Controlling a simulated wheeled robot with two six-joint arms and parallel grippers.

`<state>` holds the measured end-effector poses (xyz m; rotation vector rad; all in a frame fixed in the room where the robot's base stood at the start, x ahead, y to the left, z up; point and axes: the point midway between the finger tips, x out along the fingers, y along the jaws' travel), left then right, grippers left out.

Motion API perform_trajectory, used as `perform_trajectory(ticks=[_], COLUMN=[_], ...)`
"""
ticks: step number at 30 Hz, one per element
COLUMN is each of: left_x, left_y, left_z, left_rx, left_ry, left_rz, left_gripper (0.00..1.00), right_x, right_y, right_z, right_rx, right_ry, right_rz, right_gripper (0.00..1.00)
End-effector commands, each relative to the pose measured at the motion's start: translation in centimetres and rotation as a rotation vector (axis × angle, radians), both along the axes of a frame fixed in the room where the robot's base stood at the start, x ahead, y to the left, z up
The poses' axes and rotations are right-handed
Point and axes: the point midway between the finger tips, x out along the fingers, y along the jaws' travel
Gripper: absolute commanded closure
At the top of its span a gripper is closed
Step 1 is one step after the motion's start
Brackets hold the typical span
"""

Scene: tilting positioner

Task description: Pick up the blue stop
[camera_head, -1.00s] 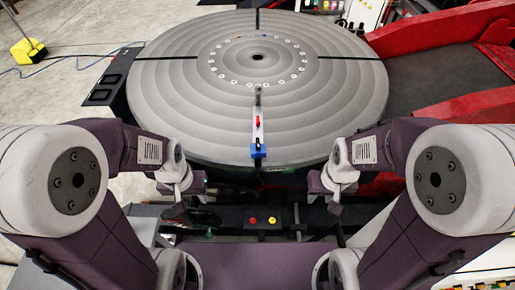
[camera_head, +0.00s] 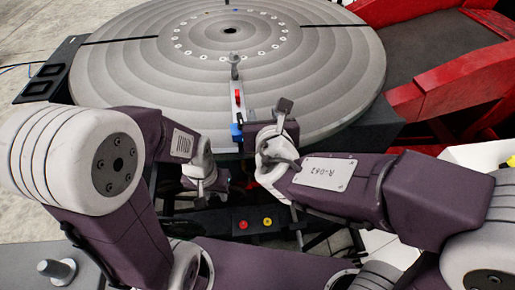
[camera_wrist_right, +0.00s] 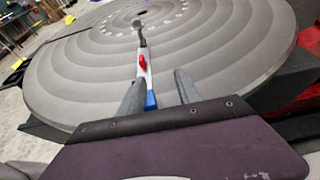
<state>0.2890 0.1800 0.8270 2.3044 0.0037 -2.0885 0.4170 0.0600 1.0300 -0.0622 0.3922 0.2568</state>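The blue stop (camera_head: 236,130) sits at the near edge of the round grey table, at the near end of a light bar (camera_head: 239,108) that carries a red piece (camera_head: 239,96). My right gripper (camera_head: 268,118) is just right of the stop in the head view, apart from it as far as I can tell. In the right wrist view its two fingers (camera_wrist_right: 158,78) are spread and empty. The blue stop (camera_wrist_right: 151,100) shows between them, partly hidden by my gripper body. My left gripper (camera_head: 200,188) hangs below the table's near edge; its fingers are too small to read.
The round table (camera_head: 150,75) has dark slots and a ring of holes around its centre. A grey post (camera_head: 235,62) stands at the bar's far end. Red and yellow buttons (camera_head: 255,223) lie below the table. Red framework (camera_head: 440,100) stands at the right.

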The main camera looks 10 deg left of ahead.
Motion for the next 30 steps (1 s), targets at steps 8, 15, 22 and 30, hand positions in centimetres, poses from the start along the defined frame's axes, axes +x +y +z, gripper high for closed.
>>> perform_trajectory(ticks=[8,15,22,30], left_x=[0.0,0.0,0.0,0.0], left_y=[0.0,0.0,0.0,0.0], left_z=[-2.8,-3.6,-3.8,-4.4], left_rx=[0.0,0.0,0.0,0.0], left_ry=[-0.001,-0.001,-0.001,-0.001], left_rz=[0.0,0.0,0.0,0.0], left_gripper=[0.64,0.64,0.64,0.64], right_x=[-3.7,-0.9,0.3,4.1], right_y=[4.5,5.5,5.8,7.0], right_z=[-2.7,-4.1,-4.5,-6.1], right_rx=[0.008,0.008,0.008,0.007], right_ry=[0.002,0.005,0.005,0.004], right_rz=[0.134,0.127,0.127,0.128], right_gripper=[0.6,0.6,0.6,0.6])
